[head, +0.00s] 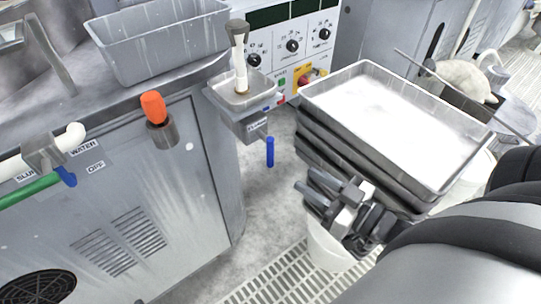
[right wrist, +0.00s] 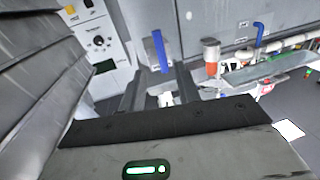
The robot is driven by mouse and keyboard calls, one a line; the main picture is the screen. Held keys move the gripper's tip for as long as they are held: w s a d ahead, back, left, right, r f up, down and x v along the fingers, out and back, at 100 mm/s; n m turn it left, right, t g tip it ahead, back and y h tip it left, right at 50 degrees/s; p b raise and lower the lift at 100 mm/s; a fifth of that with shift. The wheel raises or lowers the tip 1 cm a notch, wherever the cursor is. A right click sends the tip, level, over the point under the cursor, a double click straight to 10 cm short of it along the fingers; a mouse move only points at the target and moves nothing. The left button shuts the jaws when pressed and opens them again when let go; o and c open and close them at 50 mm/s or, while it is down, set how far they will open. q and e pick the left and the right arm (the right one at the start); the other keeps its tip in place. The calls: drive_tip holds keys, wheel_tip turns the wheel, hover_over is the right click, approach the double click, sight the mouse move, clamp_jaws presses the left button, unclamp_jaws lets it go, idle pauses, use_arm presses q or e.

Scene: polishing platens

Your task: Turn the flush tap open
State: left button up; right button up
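A blue lever (head: 269,151) hangs straight down under a small labelled box below the little basin on the cabinet's right corner. I take it for the flush tap, but its label is too small to read. My right gripper (head: 314,190) is to the right of the lever and nearer to me, apart from it, with its fingers pointing left. In the right wrist view the blue lever (right wrist: 160,50) stands ahead, in line with the gap between the open, empty fingers (right wrist: 158,88). My left gripper is not in view.
Stacked grey trays (head: 385,120) stand right behind my right gripper, above a white bucket (head: 325,248). The cabinet carries an orange-capped knob (head: 154,107), hoses and another blue lever (head: 67,177). A control panel (head: 290,47) is behind. Floor before the hanging lever is clear.

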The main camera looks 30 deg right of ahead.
sight(273, 158)
drive_tip(key=x, duration=1.1)
drive_tip(key=shift+w+f, duration=0.1)
drive_tip(key=shift+w, duration=0.05)
clamp_jaws()
